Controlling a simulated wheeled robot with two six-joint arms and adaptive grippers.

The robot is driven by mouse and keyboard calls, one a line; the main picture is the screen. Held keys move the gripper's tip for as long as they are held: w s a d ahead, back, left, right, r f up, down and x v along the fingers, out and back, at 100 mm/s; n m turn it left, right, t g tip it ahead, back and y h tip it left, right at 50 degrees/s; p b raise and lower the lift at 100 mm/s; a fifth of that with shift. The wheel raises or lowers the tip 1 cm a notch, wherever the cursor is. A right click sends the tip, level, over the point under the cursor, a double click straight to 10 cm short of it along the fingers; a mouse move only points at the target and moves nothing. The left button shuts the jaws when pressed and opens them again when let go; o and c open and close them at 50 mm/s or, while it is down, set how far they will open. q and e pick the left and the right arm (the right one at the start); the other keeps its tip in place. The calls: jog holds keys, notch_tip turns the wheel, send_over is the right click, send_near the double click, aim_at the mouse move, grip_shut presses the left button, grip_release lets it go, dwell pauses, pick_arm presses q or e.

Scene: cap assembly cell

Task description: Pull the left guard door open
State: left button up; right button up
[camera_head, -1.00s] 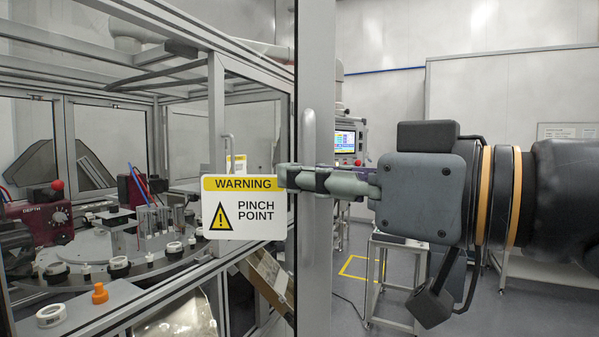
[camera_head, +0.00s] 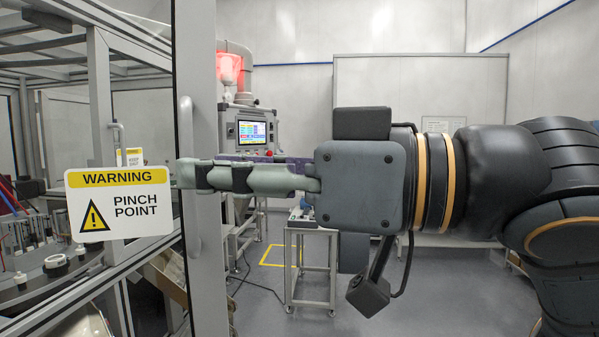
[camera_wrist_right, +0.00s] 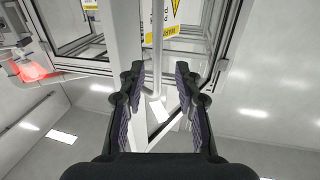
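The guard door shows a grey vertical frame post (camera_head: 203,290) left of centre in the head view. Its upright bar handle (camera_head: 187,125) runs along the post. A yellow and white warning sign (camera_head: 118,204) reading "PINCH POINT" is left of the post. My right gripper (camera_head: 182,173) reaches in from the right across the post, with its tips at the handle. In the right wrist view, its fingers (camera_wrist_right: 158,78) stand apart on both sides of the handle bar (camera_wrist_right: 157,45), with visible gaps. How far the door stands open is hard to tell. My left gripper is out of view.
The cell's aluminium frame (camera_head: 99,100) and a round table with small parts (camera_head: 57,263) are at the left. A control panel with a screen (camera_head: 252,132) and a red lamp (camera_head: 229,68) stand behind. A small metal stand (camera_head: 312,260) is behind my right arm. Floor at the right looks clear.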

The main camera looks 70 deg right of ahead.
jog(key=s, duration=0.7)
jog(key=shift+s+d, duration=0.2)
jog(key=shift+s, duration=0.1)
